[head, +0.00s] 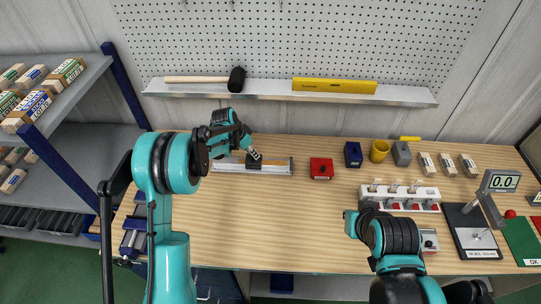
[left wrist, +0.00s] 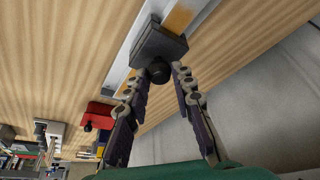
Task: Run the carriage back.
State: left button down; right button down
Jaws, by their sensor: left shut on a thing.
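The carriage, a dark grey block (left wrist: 158,45) with a round black knob (left wrist: 158,70), sits on a pale metal rail with an orange strip (left wrist: 181,17) in the left wrist view. In the head view the rail (head: 281,167) lies on the table's back left, with the carriage (head: 256,165) around its middle. My left gripper (head: 254,155) reaches down to the carriage. In the left wrist view its fingers (left wrist: 157,80) are on both sides of the knob, shut on it. My right arm's end (head: 352,222) is over the front right table; its fingers cannot be made out.
A red box (head: 321,168) stands right of the rail, with a blue box (head: 353,154) and a yellow cup (head: 379,150) beyond. A shelf (head: 200,91) with a mallet (head: 205,79) runs behind. The front middle of the wooden table (head: 270,225) is clear.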

pick_arm(q)
jog(key=a+b, duration=0.1)
jog(key=a, duration=1.2)
jog(key=shift+b, duration=0.4)
jog(key=c, duration=1.3)
grip_release()
jog(key=shift+o, duration=0.2)
jog(key=v, duration=1.2)
